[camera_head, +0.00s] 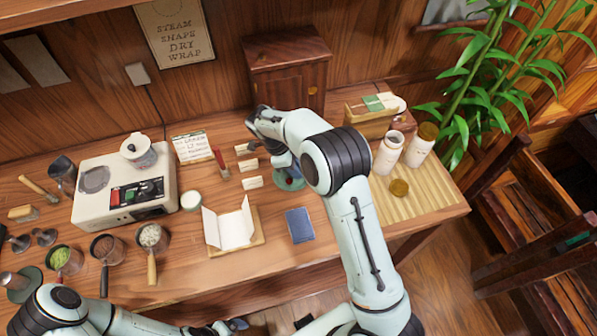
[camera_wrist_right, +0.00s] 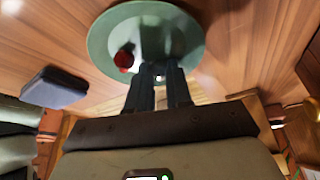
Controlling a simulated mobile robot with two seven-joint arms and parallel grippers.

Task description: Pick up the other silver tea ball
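A round green dish (camera_head: 287,184) stands mid-table, partly behind my right arm; it also shows in the wrist view (camera_wrist_right: 101,48). A small red thing (camera_wrist_right: 124,58) lies in it. My right gripper (camera_wrist_right: 160,74) is over the dish, its two dark fingers a small gap apart. A small bright spot shows between the fingertips; I cannot tell whether it is a silver tea ball. No silver tea ball shows clearly in either view. In the head view my arm hides the right fingertips. My left gripper (camera_head: 226,328) is barely visible at the bottom edge, its fingers unclear.
Small pale blocks (camera_head: 252,183) and a red-tipped stick (camera_head: 220,162) lie left of the dish. A dark blue slab (camera_head: 299,225) and an opened white paper (camera_head: 230,228) are in front. White jars (camera_head: 388,154) stand right, near a wooden cabinet (camera_head: 287,75).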

